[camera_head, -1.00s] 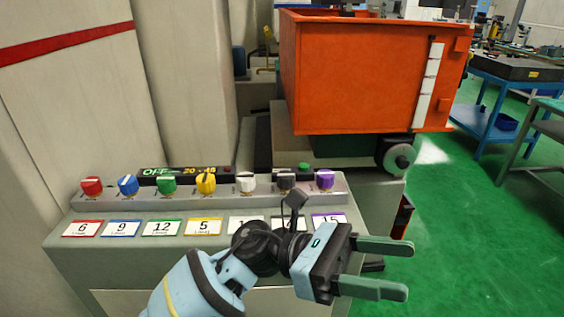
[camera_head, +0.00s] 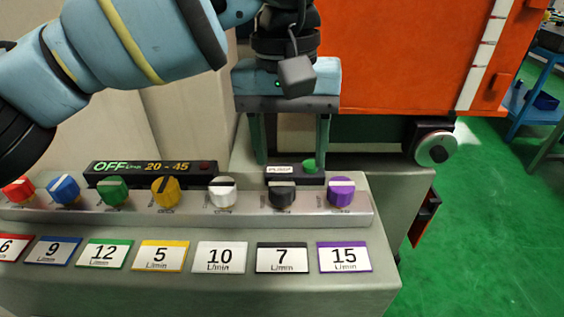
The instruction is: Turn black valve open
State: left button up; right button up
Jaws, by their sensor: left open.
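The black valve (camera_head: 283,196) is a dark knob with a pale pointer mark, in the row on the grey panel, between the white valve (camera_head: 222,192) and the purple valve (camera_head: 341,192). A card reading 7 L/min (camera_head: 284,258) lies in front of it. My left gripper (camera_head: 291,160) points down above and behind the black valve. Its two fingers are apart with nothing between them, and they do not touch the knob. Their tips are near the pump label and green button (camera_head: 309,166). My right gripper is not in view.
Red (camera_head: 18,190), blue (camera_head: 65,189), green (camera_head: 112,191) and yellow (camera_head: 165,191) valves continue the row to the left. A display (camera_head: 150,172) reads OFF and 20 - 45. An orange tank (camera_head: 400,60) stands behind. Green floor is clear at right.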

aim_at(281, 185)
pick_arm(q)
jog(key=shift+w+a+r+t+y, duration=0.3)
jog(key=shift+w+a+r, duration=0.25)
jog(key=shift+r, duration=0.1)
jog(key=shift+s+f, duration=0.15)
jog(key=shift+f, duration=3.75)
jog(key=shift+c, duration=0.4)
jog(key=c, duration=0.9)
